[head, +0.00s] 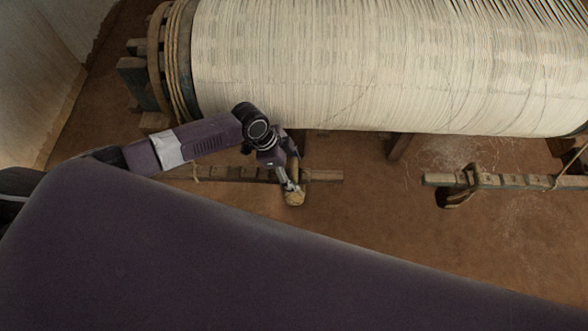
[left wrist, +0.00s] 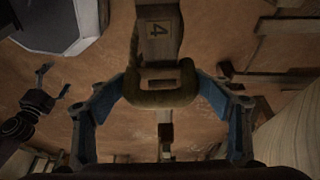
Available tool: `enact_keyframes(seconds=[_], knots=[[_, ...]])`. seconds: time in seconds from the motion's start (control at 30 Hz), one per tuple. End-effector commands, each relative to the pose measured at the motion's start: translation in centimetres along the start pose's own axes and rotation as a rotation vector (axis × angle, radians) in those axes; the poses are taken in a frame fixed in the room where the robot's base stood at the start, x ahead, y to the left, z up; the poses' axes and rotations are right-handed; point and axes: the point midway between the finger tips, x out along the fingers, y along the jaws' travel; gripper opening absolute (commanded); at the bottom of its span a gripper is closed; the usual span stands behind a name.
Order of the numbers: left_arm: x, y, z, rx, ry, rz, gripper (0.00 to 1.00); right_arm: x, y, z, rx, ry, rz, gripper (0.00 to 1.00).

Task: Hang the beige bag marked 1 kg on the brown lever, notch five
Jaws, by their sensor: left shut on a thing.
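My left gripper (head: 290,185) is shut on a beige bag (head: 294,198) beside the left brown notched lever (head: 322,175). In the left wrist view, a thick beige loop (left wrist: 160,98) sits between the blue fingers of the left gripper (left wrist: 160,88). A wooden bar marked 4 (left wrist: 158,30) shows just beyond the loop. I cannot tell whether the loop is around the bar or only in front of it. The bag's weight mark is not readable. My right gripper (left wrist: 53,82) shows small at the left of the wrist view, its fingers apart and empty.
A large warp roller (head: 370,65) wound with pale threads lies behind the lever. Another notched bar (head: 520,181) with a hanging loop (head: 464,187) is at the right. The earthen floor (head: 390,220) between the two bars is clear.

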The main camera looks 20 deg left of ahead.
Motion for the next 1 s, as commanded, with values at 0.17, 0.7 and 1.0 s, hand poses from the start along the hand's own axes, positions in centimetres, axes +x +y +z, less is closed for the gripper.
enact_keyframes(seconds=[0.17, 0.7, 1.0], knots=[[0.0, 0.0, -0.1, 0.001, 0.002, -0.001, 0.78, 0.0, 0.0, 0.0, 0.0, 0.0, 0.0, 0.93], [-0.5, 0.1, 0.2, 0.0, -0.003, 0.002, 0.93, 0.0, 0.1, 0.1, -0.001, -0.001, 0.001, 0.93], [-4.4, 0.0, 3.8, -0.004, -0.007, 0.001, 0.93, 0.0, 0.1, 0.1, 0.0, -0.001, 0.0, 0.93]])
